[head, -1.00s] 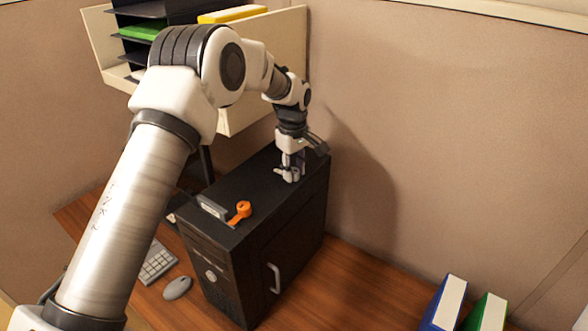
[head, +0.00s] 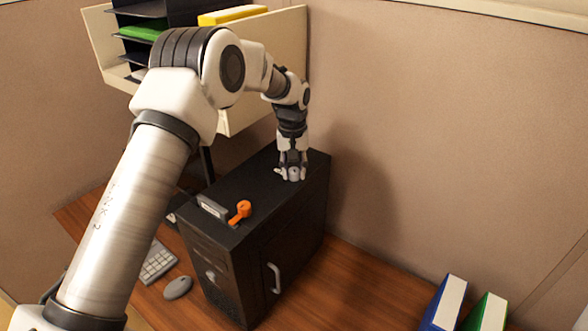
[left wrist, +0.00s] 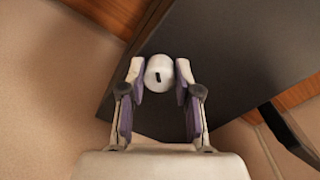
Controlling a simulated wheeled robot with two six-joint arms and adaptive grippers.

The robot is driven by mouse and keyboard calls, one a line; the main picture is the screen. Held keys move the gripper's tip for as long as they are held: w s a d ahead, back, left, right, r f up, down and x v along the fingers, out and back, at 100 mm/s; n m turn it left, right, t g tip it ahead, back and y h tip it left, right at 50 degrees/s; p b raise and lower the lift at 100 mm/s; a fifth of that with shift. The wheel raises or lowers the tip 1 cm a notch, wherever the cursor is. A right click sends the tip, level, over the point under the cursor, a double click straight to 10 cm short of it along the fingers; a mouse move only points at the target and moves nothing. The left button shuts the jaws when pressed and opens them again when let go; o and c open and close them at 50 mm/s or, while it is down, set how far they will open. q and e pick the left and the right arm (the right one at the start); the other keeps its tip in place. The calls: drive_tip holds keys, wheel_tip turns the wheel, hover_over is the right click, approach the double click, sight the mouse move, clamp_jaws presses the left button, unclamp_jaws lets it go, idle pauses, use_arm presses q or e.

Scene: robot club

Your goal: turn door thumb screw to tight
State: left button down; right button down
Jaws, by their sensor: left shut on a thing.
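The black computer case (head: 240,195) stands on the wooden desk with a handle (head: 273,278) on its side door. The door thumb screw (left wrist: 160,73) is a pale round knob with a dark slot, on the top of the case near its back end. My left gripper (head: 291,175) points down over the case top and is shut on the thumb screw. In the left wrist view its two fingers (left wrist: 160,75) sit on either side of the screw. In the head view the fingers partly hide the screw. My right gripper is not in view.
An orange key-like tool (head: 240,211) and a small grey block (head: 212,207) lie on the case top near its front. A keyboard (head: 157,262) and mouse (head: 177,288) are on the left. Binders (head: 447,303) stand at the right. The partition wall (head: 440,130) rises behind.

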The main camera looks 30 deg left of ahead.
sight(294, 169)
use_arm(q)
drive_tip(key=m, duration=0.4)
drive_tip(key=shift+s+f+m, duration=0.1)
drive_tip(key=shift+f+m, duration=0.15)
drive_tip(key=shift+m, duration=0.05)
drive_tip(key=m, duration=0.4)
drive_tip(key=shift+m, duration=0.3)
drive_tip(key=c, duration=0.8)
unclamp_jaws()
drive_tip(key=shift+w, duration=0.2)
drive_tip(key=shift+r, duration=0.1)
wheel_tip(294, 169, up, 12)
drive_tip(key=shift+a, duration=0.15)
